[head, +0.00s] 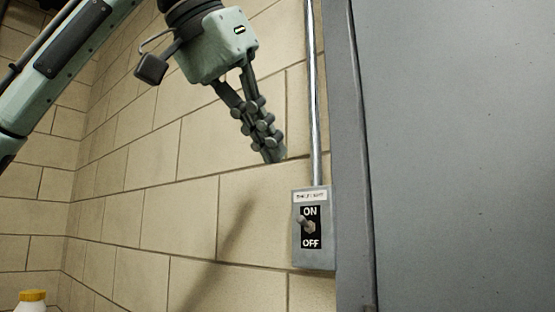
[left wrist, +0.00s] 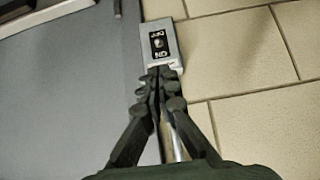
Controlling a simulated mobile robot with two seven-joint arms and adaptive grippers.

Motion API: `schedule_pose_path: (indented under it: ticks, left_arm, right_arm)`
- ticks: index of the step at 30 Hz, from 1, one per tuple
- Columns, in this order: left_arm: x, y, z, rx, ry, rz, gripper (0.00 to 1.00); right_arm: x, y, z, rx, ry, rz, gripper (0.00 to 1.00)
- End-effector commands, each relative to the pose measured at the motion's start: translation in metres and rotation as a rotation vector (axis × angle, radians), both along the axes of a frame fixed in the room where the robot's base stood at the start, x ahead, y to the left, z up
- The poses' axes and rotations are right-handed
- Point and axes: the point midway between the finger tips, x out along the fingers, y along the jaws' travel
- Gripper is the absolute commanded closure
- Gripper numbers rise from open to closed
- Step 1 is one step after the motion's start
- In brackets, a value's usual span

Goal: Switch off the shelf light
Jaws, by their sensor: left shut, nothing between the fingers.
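The light switch is a grey wall box (head: 314,256) with a black ON/OFF plate and a small label above. Its metal toggle lever (head: 303,221) sits between the words, its tip leaning up towards ON. The switch box (left wrist: 162,30) also shows upside down in the left wrist view, just beyond the fingertips. My left gripper (head: 272,156) is shut and empty, above and left of the box, apart from the lever. Its fingers (left wrist: 156,78) show together in the left wrist view. My right gripper is not in view.
A metal conduit (head: 315,100) runs up the wall from the box. A grey door or panel (head: 460,150) with a raised frame stands right of it. The beige block wall (head: 150,220) is clear to the left. A yellow-capped bottle (head: 33,300) is at bottom left.

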Motion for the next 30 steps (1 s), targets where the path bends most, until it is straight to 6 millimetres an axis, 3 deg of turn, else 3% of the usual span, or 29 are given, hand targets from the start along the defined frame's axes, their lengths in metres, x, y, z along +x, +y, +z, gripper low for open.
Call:
schedule_pose_path:
  ticks: [12,30]
  left_arm:
    - [0.041,-0.03,-0.05,0.001,0.0,0.001,1.0]
    - [0.05,-0.036,-0.059,-0.001,-0.002,0.0,1.0]
  right_arm:
    - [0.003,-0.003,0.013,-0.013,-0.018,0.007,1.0]
    - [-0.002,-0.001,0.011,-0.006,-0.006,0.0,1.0]
